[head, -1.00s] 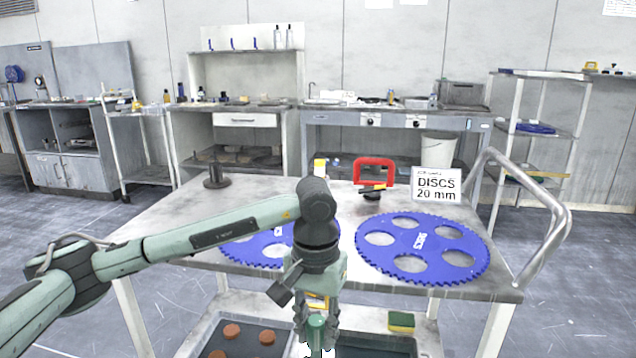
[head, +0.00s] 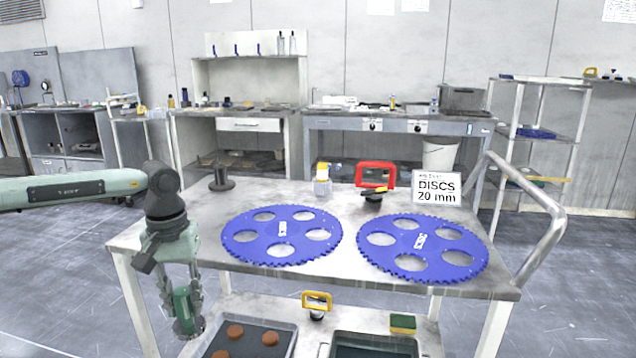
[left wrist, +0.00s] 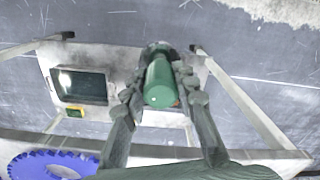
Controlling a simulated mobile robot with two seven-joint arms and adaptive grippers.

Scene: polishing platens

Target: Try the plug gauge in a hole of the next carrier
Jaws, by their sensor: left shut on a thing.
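My left gripper (head: 184,312) is shut on the green plug gauge (head: 183,301), in front of the cart's left front corner and below its top. In the left wrist view the gauge (left wrist: 159,80) sits between the two fingers (left wrist: 157,88). Two blue toothed carriers lie flat on the cart top: the left carrier (head: 283,229) and the right carrier (head: 423,241). Each has several large round holes, and the gauge is apart from both. In the left wrist view part of one carrier (left wrist: 30,165) shows at the lower left. My right gripper is not in view.
The cart top (head: 345,262) also bears a dark spindle (head: 221,181), a spray bottle (head: 322,182), a red-handled tool (head: 375,175) and a DISCS 20 mm sign (head: 437,188). The lower shelf holds trays, a yellow-handled tool (head: 317,302) and a sponge (head: 403,323). A rail (head: 540,235) rises at right.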

